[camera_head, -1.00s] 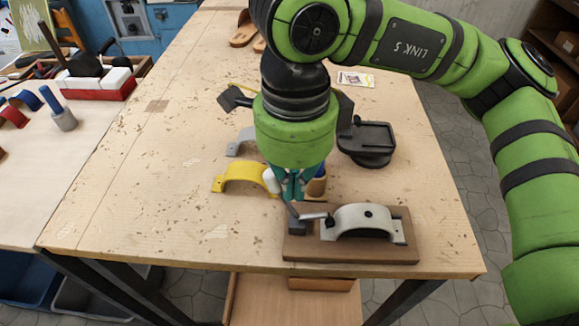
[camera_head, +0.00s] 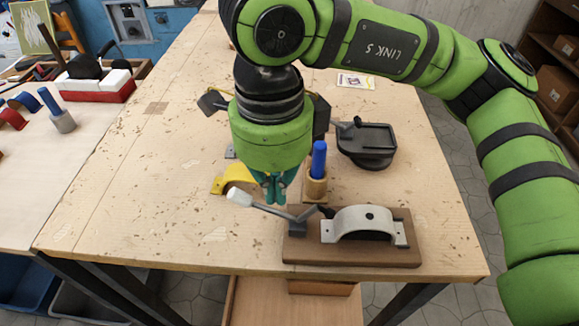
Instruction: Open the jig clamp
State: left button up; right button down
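The jig is a brown board (camera_head: 405,255) at the table's front edge. A light grey arched strap (camera_head: 365,218) sits on it. The jig clamp (camera_head: 298,226) is at the board's left end. Its lever leans out to the left, with a white grip (camera_head: 239,197) at the end. A short dark tip (camera_head: 326,211) points up beside the strap's left end, apart from its arch. My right gripper (camera_head: 274,203) points down just behind the lever rod, right of the white grip. Its teal fingers look closed together, with nothing between them. Whether they touch the rod is unclear. My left gripper is out of view.
A blue-handled tool (camera_head: 318,160) stands in a wooden holder (camera_head: 316,188) right of my gripper. A yellow strap (camera_head: 233,177) lies behind the lever, partly hidden. A black stand (camera_head: 368,148) is behind right.

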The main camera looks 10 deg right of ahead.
jog(key=shift+r, duration=0.1)
notch_tip(320, 180, up, 7)
jog(key=d+p, duration=0.1)
jog(key=p, duration=0.3)
jog(key=shift+s+d+r, duration=0.15)
jog(key=shift+s, duration=0.05)
dwell(0.5)
